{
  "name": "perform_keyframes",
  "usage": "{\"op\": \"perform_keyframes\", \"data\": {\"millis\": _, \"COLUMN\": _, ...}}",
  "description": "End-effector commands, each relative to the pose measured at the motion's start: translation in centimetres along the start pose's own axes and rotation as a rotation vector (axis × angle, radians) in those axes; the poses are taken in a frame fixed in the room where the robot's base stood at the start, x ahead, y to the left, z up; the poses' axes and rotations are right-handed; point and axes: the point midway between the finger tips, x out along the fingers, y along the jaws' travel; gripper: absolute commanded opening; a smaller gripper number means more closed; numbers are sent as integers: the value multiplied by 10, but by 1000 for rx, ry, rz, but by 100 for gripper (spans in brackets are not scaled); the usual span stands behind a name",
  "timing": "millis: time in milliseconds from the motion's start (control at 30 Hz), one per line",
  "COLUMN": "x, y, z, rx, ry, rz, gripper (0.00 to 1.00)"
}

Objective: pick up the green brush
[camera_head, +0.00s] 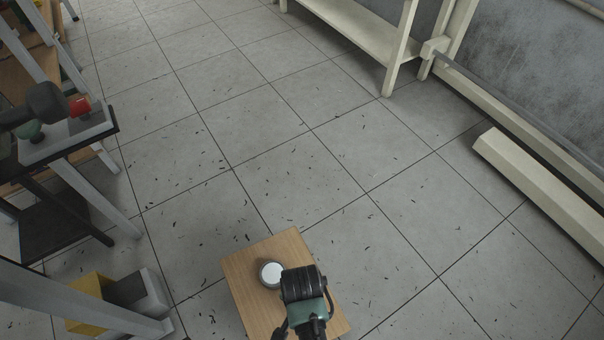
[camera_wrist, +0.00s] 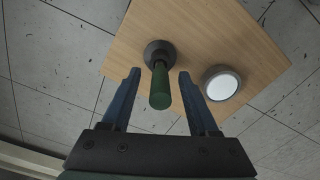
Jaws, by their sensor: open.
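The green brush (camera_wrist: 160,88) stands on a wooden top (camera_wrist: 215,35) in the wrist view. Its green handle points toward the camera, and its dark round base (camera_wrist: 158,52) rests on the wood. My gripper (camera_wrist: 159,74) is open, with one blue finger on each side of the handle. Gaps show between the handle and both fingers, and nothing is held. In the head view the wooden top (camera_head: 248,282) is at the bottom centre. My arm covers part of it there, and I cannot make out the brush or my fingertips.
A round white-faced object (camera_head: 271,273) lies on the wooden top, and in the wrist view (camera_wrist: 222,85) it is just right of my right finger. Cluttered shelving (camera_head: 70,150), a yellow box (camera_head: 90,303) and a pale bench (camera_head: 350,25) stand around. The tiled floor between is open.

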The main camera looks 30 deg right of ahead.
Motion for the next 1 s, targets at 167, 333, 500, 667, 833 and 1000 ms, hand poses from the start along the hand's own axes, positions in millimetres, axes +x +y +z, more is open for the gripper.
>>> {"op": "perform_keyframes", "data": {"millis": 167, "x": 20, "y": 0, "z": 0, "rx": -1, "ry": 0, "rz": 0, "gripper": 60}}
{"op": "perform_keyframes", "data": {"millis": 333, "x": 18, "y": 0, "z": 0, "rx": -1, "ry": 0, "rz": 0, "gripper": 60}}
{"op": "perform_keyframes", "data": {"millis": 500, "x": 18, "y": 0, "z": 0, "rx": 0, "ry": 0, "rz": 0, "gripper": 32}}
{"op": "perform_keyframes", "data": {"millis": 667, "x": 18, "y": 0, "z": 0, "rx": 0, "ry": 0, "rz": 0, "gripper": 3}}
{"op": "perform_keyframes", "data": {"millis": 833, "x": 18, "y": 0, "z": 0, "rx": 0, "ry": 0, "rz": 0, "gripper": 0}}
{"op": "perform_keyframes", "data": {"millis": 1000, "x": 18, "y": 0, "z": 0, "rx": 0, "ry": 0, "rz": 0, "gripper": 0}}
